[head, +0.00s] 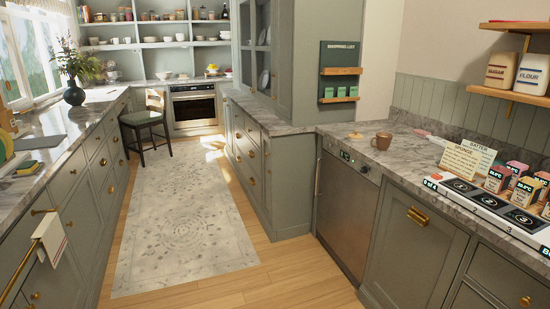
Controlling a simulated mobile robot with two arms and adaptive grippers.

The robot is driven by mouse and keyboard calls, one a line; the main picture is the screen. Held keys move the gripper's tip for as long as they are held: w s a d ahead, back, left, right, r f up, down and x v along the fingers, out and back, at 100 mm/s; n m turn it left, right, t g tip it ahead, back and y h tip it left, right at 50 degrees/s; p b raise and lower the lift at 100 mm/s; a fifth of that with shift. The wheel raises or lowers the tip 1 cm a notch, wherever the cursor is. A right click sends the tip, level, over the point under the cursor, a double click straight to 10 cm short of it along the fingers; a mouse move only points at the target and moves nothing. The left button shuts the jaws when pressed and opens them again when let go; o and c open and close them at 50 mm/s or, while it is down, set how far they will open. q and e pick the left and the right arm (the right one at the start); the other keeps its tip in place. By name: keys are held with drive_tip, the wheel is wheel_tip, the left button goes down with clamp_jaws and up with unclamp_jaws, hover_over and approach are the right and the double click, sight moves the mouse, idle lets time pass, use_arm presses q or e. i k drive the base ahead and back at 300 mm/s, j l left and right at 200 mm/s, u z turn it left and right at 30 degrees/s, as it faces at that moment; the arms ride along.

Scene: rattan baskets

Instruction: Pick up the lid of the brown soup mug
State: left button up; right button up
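A brown mug (381,142) stands upright on the marble counter (400,158) at the right, above the dishwasher, with its handle toward the left. No lid can be made out on its top at this size. A small flat brown piece (355,136) lies on the counter to the left of the mug, apart from it; I cannot tell whether it is the lid. Neither of my grippers shows in the head view.
Right of the mug stand a recipe card (467,158), several small cartons (516,172) and a numbered panel (486,200). A steel dishwasher (343,208) is below the mug. The floor with a long rug (185,235) is clear. A chair (146,120) stands far back.

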sight(355, 136)
drive_tip(key=i+j+z, duration=0.1)
drive_tip(key=i, duration=2.05)
